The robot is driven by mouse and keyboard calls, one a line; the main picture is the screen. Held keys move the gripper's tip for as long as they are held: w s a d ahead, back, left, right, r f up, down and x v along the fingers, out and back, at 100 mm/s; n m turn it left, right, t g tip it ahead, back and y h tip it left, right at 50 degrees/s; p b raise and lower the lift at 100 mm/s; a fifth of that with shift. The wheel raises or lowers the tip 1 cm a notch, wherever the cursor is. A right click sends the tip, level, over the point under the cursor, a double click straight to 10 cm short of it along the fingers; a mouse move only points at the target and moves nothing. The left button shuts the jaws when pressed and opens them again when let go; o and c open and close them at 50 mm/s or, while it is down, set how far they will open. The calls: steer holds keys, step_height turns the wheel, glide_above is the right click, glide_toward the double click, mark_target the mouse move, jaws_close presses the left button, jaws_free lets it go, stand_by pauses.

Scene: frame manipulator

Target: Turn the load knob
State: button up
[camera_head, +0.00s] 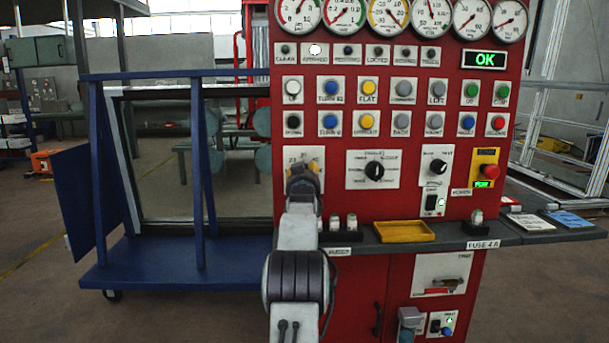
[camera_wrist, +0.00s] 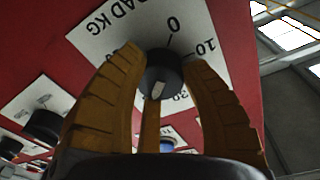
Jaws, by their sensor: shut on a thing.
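The load knob (camera_wrist: 163,72) is a round black knob with a pale mark on its face. It sits on a white plate (camera_wrist: 110,30) lettered "LOAD KG" with 0 and 10 visible near the knob. My gripper (camera_wrist: 163,60) has its tan fingers around the knob, shut on it. The pale mark lies toward the lower side of the knob in the wrist view. In the head view my gripper (camera_head: 302,170) is in front of the plate (camera_head: 318,155) at the panel's left, and the knob is hidden behind it.
The red panel (camera_head: 335,205) carries a selector knob (camera_head: 374,170), a smaller knob (camera_head: 438,166) and a red emergency button (camera_head: 489,171) to the right. Button rows and gauges are above. A shelf below holds a yellow tray (camera_head: 403,231) and fuses.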

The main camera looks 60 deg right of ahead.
steer(key=shift+w+a+r+n, duration=0.1)
steer(key=shift+r+n, duration=0.15)
steer(key=shift+n, duration=0.25)
steer(key=o, duration=1.2)
steer(key=shift+f, duration=0.2)
steer(key=shift+v, duration=5.95)
